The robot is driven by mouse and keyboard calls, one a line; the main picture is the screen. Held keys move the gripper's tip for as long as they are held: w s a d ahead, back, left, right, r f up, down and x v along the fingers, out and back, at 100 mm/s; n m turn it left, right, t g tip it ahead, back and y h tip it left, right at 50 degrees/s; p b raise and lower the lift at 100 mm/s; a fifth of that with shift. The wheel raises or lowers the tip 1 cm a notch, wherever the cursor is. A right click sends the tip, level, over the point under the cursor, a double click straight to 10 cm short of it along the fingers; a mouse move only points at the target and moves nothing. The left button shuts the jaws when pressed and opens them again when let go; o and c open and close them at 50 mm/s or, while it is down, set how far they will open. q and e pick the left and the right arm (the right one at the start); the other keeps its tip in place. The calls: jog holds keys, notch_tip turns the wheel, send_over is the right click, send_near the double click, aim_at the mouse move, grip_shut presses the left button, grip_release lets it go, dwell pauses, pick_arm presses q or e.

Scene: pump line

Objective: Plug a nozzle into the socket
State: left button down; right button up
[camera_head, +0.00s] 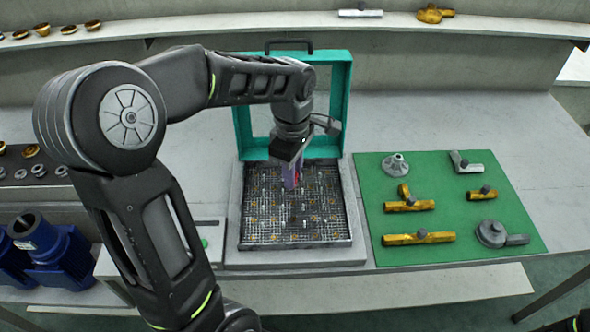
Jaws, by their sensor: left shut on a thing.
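My left gripper (291,174) points down over the gridded plate (262,232), near its back half. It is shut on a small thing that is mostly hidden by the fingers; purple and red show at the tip. I cannot tell its shape, or whether it touches the grid. A green mat (385,256) on the right carries several fittings: a grey flanged nozzle (395,165), a grey elbow (465,163), a grey round fitting with a side pipe (493,234), and brass pipe pieces (419,238). I cannot make out which opening is the socket. My right gripper is out of view.
A teal frame with a black handle (289,47) stands upright behind the plate. Blue motors (52,252) and a rack of small rings (38,171) are at left. More fittings lie on the back shelf (360,13). The grey table right of the mat is clear.

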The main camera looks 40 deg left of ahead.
pick_arm(q)
jog(key=shift+f, duration=0.1)
jog(key=shift+f+b, duration=2.45)
jog(key=shift+f, duration=0.7)
jog(key=shift+f+b, duration=0.3)
jog(key=shift+f, duration=0.05)
jog(key=c, duration=1.2)
grip_release()
jog(key=shift+r+p, duration=2.35)
jog(key=shift+r, duration=0.7)
notch_tip(320, 180, up, 8)
send_over(293, 203)
jog(key=shift+f, duration=0.1)
